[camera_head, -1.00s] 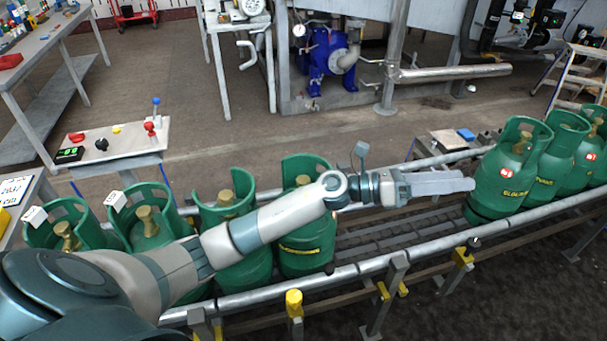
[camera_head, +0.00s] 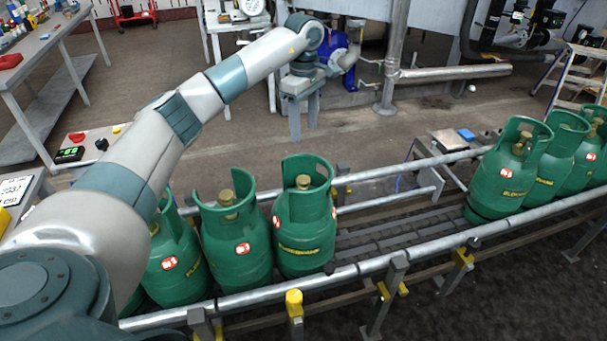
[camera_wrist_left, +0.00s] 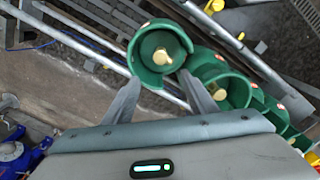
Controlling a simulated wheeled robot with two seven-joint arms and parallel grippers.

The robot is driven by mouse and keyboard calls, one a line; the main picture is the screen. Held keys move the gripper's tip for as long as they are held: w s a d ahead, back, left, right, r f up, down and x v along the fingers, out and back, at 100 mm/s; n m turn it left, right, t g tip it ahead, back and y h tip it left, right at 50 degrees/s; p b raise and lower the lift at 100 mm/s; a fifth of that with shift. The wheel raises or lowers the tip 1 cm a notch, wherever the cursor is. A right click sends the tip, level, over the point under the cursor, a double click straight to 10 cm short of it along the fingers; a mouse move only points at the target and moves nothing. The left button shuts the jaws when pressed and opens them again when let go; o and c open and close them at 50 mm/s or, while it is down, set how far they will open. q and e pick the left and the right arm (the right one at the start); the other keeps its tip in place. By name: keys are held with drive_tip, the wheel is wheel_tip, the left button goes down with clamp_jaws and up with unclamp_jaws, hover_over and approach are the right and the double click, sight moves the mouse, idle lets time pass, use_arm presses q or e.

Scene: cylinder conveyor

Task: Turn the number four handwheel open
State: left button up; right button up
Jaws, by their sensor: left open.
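Green cylinders stand upright in a row on the conveyor. Each nearer cylinder has a brass valve top inside an open green collar. In the head view one brass top (camera_head: 226,198) is on the middle of the left group, another (camera_head: 303,182) on its right-end cylinder. I cannot tell which handwheel is number four. My left gripper (camera_head: 304,118) points down beyond the conveyor, open and apart from the cylinders. In the left wrist view its fingers (camera_wrist_left: 160,78) are spread and empty; a collared cylinder (camera_wrist_left: 144,58) with a brass top (camera_wrist_left: 163,57) shows beyond them. My right gripper is out of view.
The conveyor's front rail (camera_head: 350,270) runs along the cylinders' near side. More cylinders (camera_head: 497,185) stand at right, with a bare roller stretch between groups. A blue pump (camera_head: 328,42) stands behind my gripper. A workbench (camera_head: 45,45) is at left.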

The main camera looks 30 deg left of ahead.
use_arm(q)
drive_tip(key=shift+a, duration=0.15)
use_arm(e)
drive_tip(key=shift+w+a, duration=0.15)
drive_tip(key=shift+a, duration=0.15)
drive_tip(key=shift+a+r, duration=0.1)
use_arm(q)
drive_tip(key=p, duration=0.4)
approach(304, 179)
wheel_tip(304, 179, down, 8)
drive_tip(key=shift+r, duration=0.1)
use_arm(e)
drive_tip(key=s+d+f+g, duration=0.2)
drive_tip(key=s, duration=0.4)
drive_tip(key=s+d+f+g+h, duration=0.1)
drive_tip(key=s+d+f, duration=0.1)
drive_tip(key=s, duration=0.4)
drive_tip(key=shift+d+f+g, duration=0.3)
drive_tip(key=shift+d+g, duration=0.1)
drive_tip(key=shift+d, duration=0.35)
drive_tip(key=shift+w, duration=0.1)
use_arm(q)
drive_tip(key=c, duration=1.1)
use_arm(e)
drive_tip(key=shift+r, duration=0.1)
